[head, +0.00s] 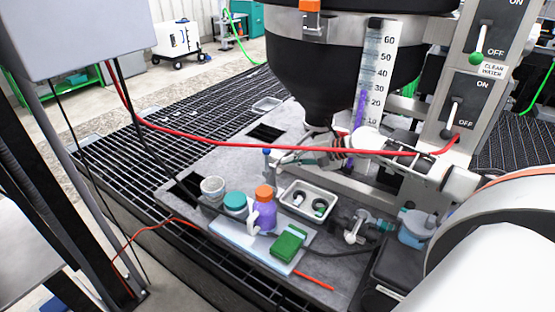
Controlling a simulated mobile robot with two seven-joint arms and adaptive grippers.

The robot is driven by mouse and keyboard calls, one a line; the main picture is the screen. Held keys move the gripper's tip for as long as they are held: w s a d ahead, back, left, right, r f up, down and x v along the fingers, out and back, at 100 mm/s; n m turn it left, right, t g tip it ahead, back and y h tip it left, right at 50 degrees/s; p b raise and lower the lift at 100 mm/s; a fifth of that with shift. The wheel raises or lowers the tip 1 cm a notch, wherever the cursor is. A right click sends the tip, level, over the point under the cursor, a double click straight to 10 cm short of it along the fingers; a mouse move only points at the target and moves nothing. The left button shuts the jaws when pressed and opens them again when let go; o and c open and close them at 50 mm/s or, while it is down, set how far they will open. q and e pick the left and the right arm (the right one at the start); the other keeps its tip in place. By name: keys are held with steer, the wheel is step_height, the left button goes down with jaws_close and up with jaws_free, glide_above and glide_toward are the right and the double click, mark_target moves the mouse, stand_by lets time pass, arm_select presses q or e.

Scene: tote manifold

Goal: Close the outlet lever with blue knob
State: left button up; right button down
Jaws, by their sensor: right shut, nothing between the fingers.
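The blue knob (266,152) of the outlet lever shows below and left of the black cone-bottomed tank (310,92). Only a short bit of the lever is visible under the knob; the rest is hard to make out. My right gripper (284,157) reaches in from the right under the tank outlet. It is shut and empty, its fingertips just right of the blue knob. I cannot tell whether they touch the knob or lever. The outlet fitting is partly hidden behind my right gripper and wrist. My left gripper is not in view.
A red hose (220,146) crosses in front of the tank outlet. A switch panel (467,105) rises at right.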

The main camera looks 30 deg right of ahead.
mark_target(267, 162)
steer(key=w+a, duration=0.2)
steer(key=w, duration=0.1)
steer(key=shift+w+a, duration=0.15)
steer(key=shift+w, duration=0.05)
stand_by(0.4)
arm_select(q)
steer(key=shift+p, duration=0.3)
arm_select(e)
steer(key=shift+w+a+r, duration=0.1)
steer(key=shift+w+r, duration=0.05)
steer(key=shift+w, duration=0.1)
